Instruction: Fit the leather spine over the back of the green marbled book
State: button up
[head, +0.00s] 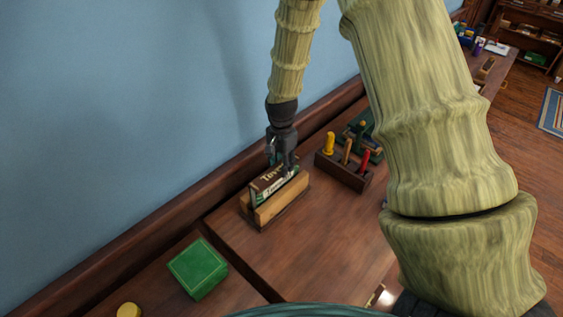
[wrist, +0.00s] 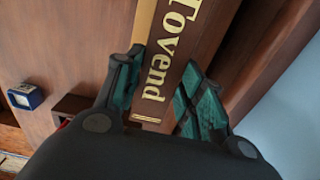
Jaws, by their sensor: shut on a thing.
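The leather spine (head: 268,178) is dark brown with light lettering. The spine lies along the top of a wooden holder (head: 284,204). A narrow dark green edge (head: 282,184), apparently the green marbled book, shows just below the spine; most of the book is hidden. I cannot tell whether the spine is fully seated.
A dark rack (head: 343,172) with several coloured-handled tools stands right of the holder. A green box (head: 198,268) sits on the front left of the bench, near a yellow round thing (head: 129,310). Bare bench (head: 300,250) lies in front of the holder. A blue wall runs behind.

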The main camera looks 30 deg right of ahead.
jog(key=o, duration=0.9)
jog(key=shift+c, duration=0.2)
notch_tip(320, 180, up, 13)
jog(key=b, duration=0.4)
jog(key=shift+r, duration=0.1)
